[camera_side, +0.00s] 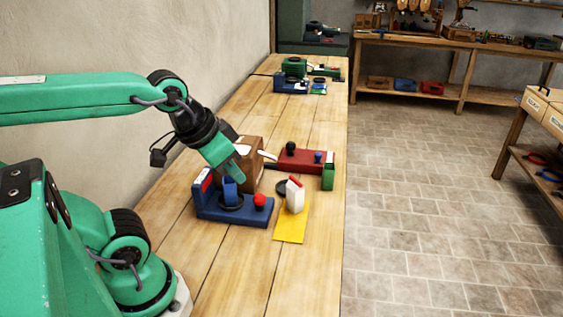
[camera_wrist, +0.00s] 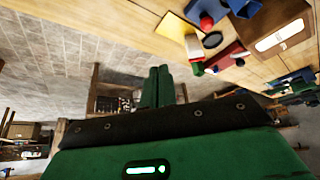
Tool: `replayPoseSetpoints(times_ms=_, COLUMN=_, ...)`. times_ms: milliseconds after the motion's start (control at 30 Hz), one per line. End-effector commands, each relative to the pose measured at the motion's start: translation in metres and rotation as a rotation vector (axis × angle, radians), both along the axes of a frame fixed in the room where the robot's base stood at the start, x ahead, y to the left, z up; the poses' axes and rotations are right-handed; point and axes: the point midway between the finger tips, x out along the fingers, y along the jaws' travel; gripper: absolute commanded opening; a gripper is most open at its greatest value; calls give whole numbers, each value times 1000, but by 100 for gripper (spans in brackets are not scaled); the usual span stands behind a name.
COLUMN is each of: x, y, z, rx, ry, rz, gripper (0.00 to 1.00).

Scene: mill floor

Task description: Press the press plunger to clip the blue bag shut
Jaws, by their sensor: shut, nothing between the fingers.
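A blue press base (camera_side: 250,216) with a red ball knob (camera_side: 260,199) stands on the bench in the side view. A small blue upright piece (camera_side: 230,187), perhaps the blue bag, stands at a dark ring on the base. I cannot tell which part is the plunger. My gripper (camera_side: 239,177) is shut and empty, tilted down just above the base, close to the blue piece; contact is unclear. In the wrist view my shut fingers (camera_wrist: 158,72) point away from the base, whose blue part (camera_wrist: 243,8) and red knob (camera_wrist: 206,20) show at the top.
Behind are a brown box (camera_side: 252,150), a red base (camera_side: 300,160) with a dark ball, and a green block (camera_side: 328,177). The bench's right edge is close; its front is clear.

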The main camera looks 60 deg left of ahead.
Motion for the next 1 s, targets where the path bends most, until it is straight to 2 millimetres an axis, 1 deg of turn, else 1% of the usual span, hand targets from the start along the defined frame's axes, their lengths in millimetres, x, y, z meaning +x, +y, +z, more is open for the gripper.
replayPoseSetpoints(times_ms=167, x=2, y=1, z=0, rx=-5, ry=-1, rz=13, gripper=0)
replayPoseSetpoints(times_ms=267, x=6, y=3, z=-2, rx=-15, ry=-5, rz=42, gripper=0)
replayPoseSetpoints(times_ms=467, x=24, y=14, z=-7, rx=-64, ry=-23, rz=176, gripper=0)
replayPoseSetpoints(times_ms=667, x=52, y=36, z=-18, rx=-148, ry=-60, rz=396, gripper=0)
replayPoseSetpoints(times_ms=800, x=72, y=55, z=-29, rx=-218, ry=-95, rz=567, gripper=0)
replayPoseSetpoints(times_ms=1000, x=95, y=86, z=-45, rx=-318, ry=-151, rz=802, gripper=0)
